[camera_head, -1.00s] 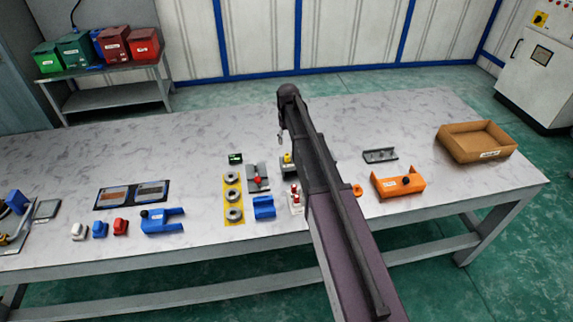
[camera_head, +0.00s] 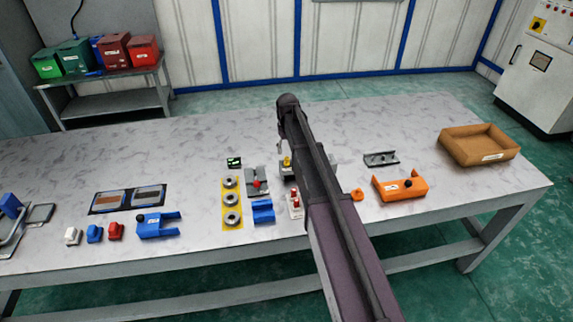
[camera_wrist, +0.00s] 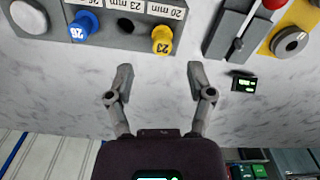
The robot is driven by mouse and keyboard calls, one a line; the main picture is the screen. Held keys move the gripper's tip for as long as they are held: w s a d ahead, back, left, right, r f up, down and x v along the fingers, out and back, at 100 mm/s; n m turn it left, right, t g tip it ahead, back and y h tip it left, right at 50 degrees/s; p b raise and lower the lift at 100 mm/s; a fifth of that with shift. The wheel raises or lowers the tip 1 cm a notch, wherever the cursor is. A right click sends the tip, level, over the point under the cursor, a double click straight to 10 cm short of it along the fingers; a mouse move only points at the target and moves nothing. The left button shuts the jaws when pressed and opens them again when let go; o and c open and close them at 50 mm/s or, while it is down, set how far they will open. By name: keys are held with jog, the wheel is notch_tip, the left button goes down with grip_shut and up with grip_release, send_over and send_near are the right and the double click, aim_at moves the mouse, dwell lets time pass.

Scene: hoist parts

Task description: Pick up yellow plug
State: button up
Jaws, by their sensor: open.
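The yellow plug (camera_wrist: 163,38) stands in a grey block (camera_wrist: 110,18) with white size labels in the wrist view. It also shows as a small yellow spot beside my arm in the head view (camera_head: 287,161). My gripper (camera_wrist: 160,76) is open and empty. Its two fingertips are apart and lie below the plug in the wrist picture, with bare table seen between them. The plug is not between the fingers. In the head view my arm hides part of the block and most of the gripper.
A blue plug (camera_wrist: 83,28) and a white round part (camera_wrist: 28,16) sit in the same block, with an empty hole beside the yellow plug. A grey fixture (camera_wrist: 238,30) and a small green display (camera_wrist: 244,84) are close by. An orange bracket (camera_head: 412,189) stands right of my arm.

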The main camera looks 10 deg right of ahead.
aim_at(287, 158)
jog(key=shift+s+a+f+b, duration=0.1)
jog(key=shift+f+b, duration=0.65)
jog(key=shift+f, duration=0.05)
jog(key=shift+s+a+f+b, duration=0.1)
jog(key=shift+f+b, duration=0.65)
jog(key=shift+f, duration=0.05)
jog(key=shift+f+b, duration=0.95)
jog(key=shift+d, duration=0.1)
jog(key=c, duration=0.9)
